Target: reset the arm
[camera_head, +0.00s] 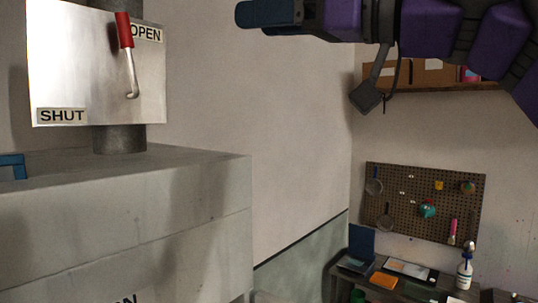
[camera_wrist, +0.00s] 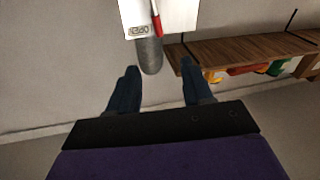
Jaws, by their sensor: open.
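My gripper (camera_wrist: 158,88) shows in the wrist view with its two dark blue fingers spread apart and nothing between them. In the head view my purple and black arm reaches across the top right, with the dark blue gripper end (camera_head: 268,13) at the top centre, high in front of the wall. A metal panel (camera_head: 85,70) with OPEN and SHUT labels stands at the upper left. Its red-handled lever (camera_head: 126,45) has the red grip near the OPEN label. The panel (camera_wrist: 185,15) and part of the red handle (camera_wrist: 156,25) also show at the top of the wrist view.
A grey cabinet (camera_head: 190,190) stands below the panel, with a blue handle (camera_head: 14,166) at the far left. A pegboard (camera_head: 410,185) hangs above a cluttered bench (camera_head: 340,271) at the lower right. A wooden shelf (camera_head: 440,88) is behind my arm. The middle wall is bare.

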